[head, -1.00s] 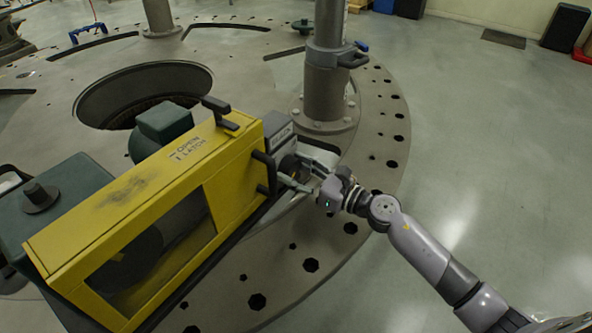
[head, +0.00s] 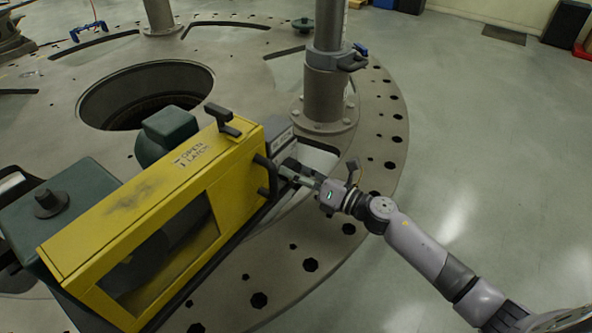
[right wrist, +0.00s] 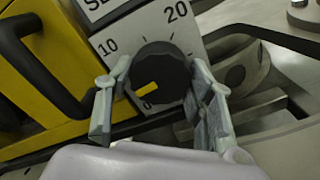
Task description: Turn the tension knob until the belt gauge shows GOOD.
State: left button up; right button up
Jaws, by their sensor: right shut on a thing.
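The tension knob (right wrist: 160,76) is a dark round knob with a yellow pointer on a white dial plate (right wrist: 118,40) in the right wrist view. The pointer aims to the lower left, near the 0 and below the 10; a 20 shows at the upper right. My right gripper (right wrist: 158,100) has one finger on each side of the knob and is shut on it. In the head view this gripper (head: 300,178) is at the right end of the yellow belt guard (head: 130,207), hiding the knob. No gauge reading GOOD is readable. My left gripper is out of view.
A black handle (right wrist: 40,60) on the guard is left of the dial. A grey post (head: 325,95) stands on the round plate just behind my right gripper. Green motor housings (head: 75,190) are at the left. The floor at right is clear.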

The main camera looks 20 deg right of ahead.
jog(key=shift+m, duration=0.6)
jog(key=o, duration=1.2)
jog(key=shift+c, duration=0.2)
jog(key=v, duration=1.2)
jog(key=shift+d, duration=0.1)
